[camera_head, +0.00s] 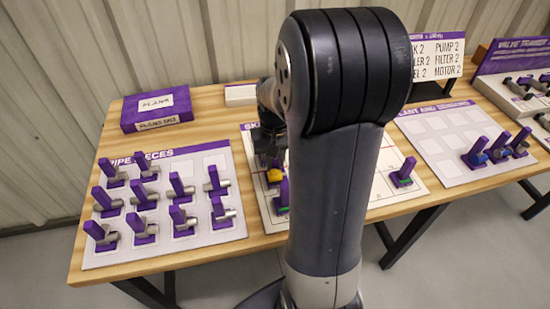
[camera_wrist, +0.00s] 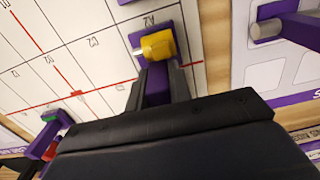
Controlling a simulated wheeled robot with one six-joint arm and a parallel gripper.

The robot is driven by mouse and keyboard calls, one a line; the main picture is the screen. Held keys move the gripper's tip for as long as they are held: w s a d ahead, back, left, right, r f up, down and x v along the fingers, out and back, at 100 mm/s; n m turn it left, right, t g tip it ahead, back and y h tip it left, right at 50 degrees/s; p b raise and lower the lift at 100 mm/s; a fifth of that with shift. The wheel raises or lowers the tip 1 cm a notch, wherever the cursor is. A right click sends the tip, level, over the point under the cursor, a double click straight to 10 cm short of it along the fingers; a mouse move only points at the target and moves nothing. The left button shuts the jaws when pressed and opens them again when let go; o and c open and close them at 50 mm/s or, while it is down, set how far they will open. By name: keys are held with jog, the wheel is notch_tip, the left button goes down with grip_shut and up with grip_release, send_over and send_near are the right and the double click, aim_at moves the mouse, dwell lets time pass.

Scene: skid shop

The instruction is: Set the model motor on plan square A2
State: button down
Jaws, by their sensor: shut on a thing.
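The model motor is a yellow cylinder with a silver shaft on a purple base and tab. It shows in the wrist view (camera_wrist: 157,45) and in the head view (camera_head: 274,175). My gripper (camera_wrist: 162,82) is shut on its purple tab. The motor is upright at the printed A2 label of the white plan board (camera_wrist: 95,18), covering part of that square. I cannot tell whether its base touches the board. In the head view my gripper (camera_head: 268,150) is at the board's left side, and my arm hides much of the board.
Another purple piece (camera_head: 282,194) stands just in front of the motor. The pipe pieces board (camera_head: 163,254) is close on the left, holding several pieces. A purple plans box (camera_head: 157,107) sits behind.

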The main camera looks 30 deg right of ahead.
jog(key=shift+f, duration=0.35)
jog(key=c, duration=1.2)
grip_release()
jog(key=shift+r, duration=0.2)
jog(key=shift+r+p, duration=0.4)
jog(key=shift+r, duration=0.05)
jog(key=shift+r+p, duration=3)
jog(key=shift+r, duration=0.5)
